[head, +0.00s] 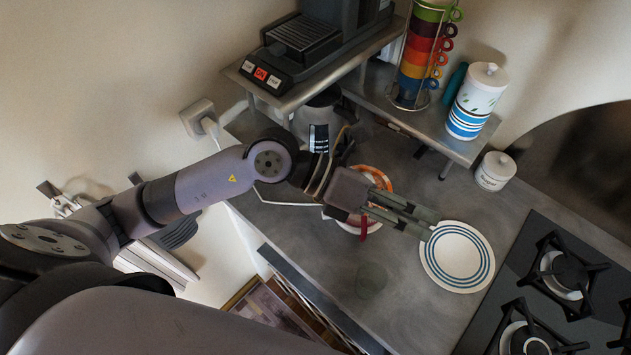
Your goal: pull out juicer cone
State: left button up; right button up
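My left gripper (433,225) reaches in from the left over the counter. Its two fingers point right, with a narrow gap between them and nothing visible in it. The fingertips overlap the left edge of a white plate with blue rings in the picture; I cannot tell whether they touch it. I cannot make out a juicer cone for certain. A round orange-and-white piece (376,176) is partly hidden behind the gripper, with a red part (363,252) below it. A grey rounded object (318,112) stands under the shelf, partly hidden by my arm. My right gripper is not in view.
The blue-ringed plate (457,257) lies on the grey counter (420,310) beside the black gas hob (520,285). The raised shelf (455,145) holds a coffee machine (300,45), stacked cups (420,55) and a canister (477,100). A small white jar (495,171) stands below.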

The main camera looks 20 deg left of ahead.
pick_arm(q)
jog(key=w+a+f+m+t+y, duration=0.1)
jog(key=w+a+f+y, duration=0.2)
jog(key=a+f+y, duration=0.45)
jog(key=w+a+f+t+y, duration=0.1)
jog(key=w+a+f+y, duration=0.25)
jog(key=a, duration=0.65)
jog(key=shift+y, duration=0.3)
jog(key=b+x, duration=0.3)
jog(key=x, duration=0.1)
jog(key=b+x, duration=0.2)
jog(key=x, duration=0.1)
jog(key=shift+s+a+f+b, duration=0.1)
jog(key=shift+s+f+b, duration=0.05)
jog(key=shift+s+b, duration=0.15)
jog(key=shift+w+f+b, duration=0.3)
jog(key=shift+f+b, duration=0.15)
jog(key=shift+b, duration=0.05)
jog(key=shift+s, duration=0.1)
jog(key=shift+b, duration=0.4)
jog(key=shift+c, duration=0.4)
